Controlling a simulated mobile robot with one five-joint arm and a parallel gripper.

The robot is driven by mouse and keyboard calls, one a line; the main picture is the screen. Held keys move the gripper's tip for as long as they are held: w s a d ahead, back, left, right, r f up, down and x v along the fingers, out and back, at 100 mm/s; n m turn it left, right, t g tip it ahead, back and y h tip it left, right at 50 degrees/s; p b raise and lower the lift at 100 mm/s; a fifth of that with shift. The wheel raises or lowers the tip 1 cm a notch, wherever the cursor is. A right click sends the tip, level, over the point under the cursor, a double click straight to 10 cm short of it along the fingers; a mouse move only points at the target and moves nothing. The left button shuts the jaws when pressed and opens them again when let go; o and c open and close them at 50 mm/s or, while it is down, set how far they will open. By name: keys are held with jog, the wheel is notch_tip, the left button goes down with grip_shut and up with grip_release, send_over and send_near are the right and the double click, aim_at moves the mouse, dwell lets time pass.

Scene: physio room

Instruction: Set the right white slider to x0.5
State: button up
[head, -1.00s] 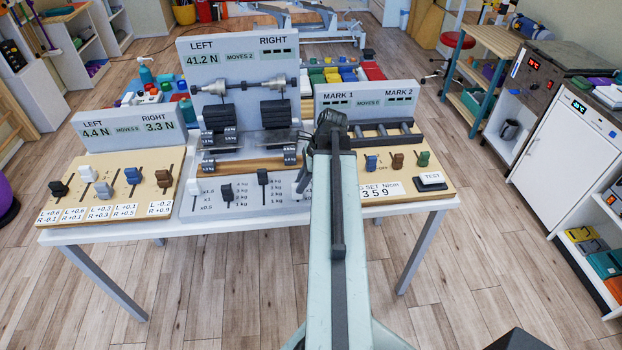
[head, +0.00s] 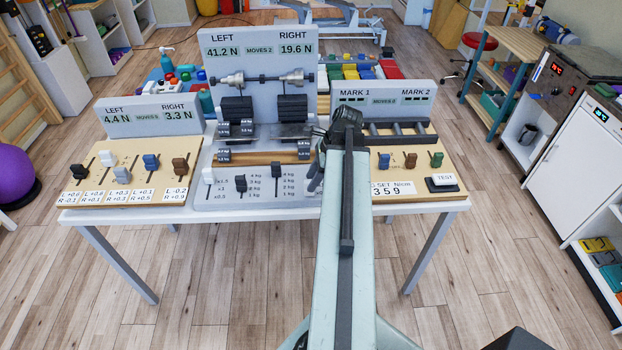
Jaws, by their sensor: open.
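The middle grey panel (head: 300,203) stands on the table. Its left white slider (head: 208,176) sits near the top of a scale marked x1.5, x1 and x0.5. Two dark sliders (head: 240,184) stand to its right, beside kg marks. The right white slider is not visible; my arm covers that end of the panel. My gripper (head: 314,181) is open, low over the panel's right part and mostly hidden by my arm. I cannot tell whether it touches anything. The display board (head: 258,68) above reads LEFT 41.2 N and RIGHT 19.6 N.
A wooden panel (head: 100,191) with several sliders lies at the left, its display (head: 151,118) reading 4.4 N and 3.3 N. At the right are coloured sliders (head: 411,160), a TEST button (head: 444,180) and a MARK display (head: 384,97). Floor in front is clear.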

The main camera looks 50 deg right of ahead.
jog(key=p+v, duration=0.5)
jog(key=v, duration=0.1)
jog(key=shift+r, duration=0.35)
jog(key=w+a+n+g, duration=0.1)
jog(key=w+a+n, duration=0.1)
jog(key=w+a, duration=0.6)
jog(key=w+a+n+g, duration=0.1)
jog(key=w+a+n, duration=0.3)
jog(key=a, duration=0.7)
jog(key=w+a+f+n+h, duration=0.1)
jog(key=a+n, duration=0.9)
jog(key=w+a+f+n+g+h, duration=0.1)
jog(key=a+n+h, duration=0.1)
jog(key=a+n, duration=0.9)
jog(key=shift+w+a, duration=0.3)
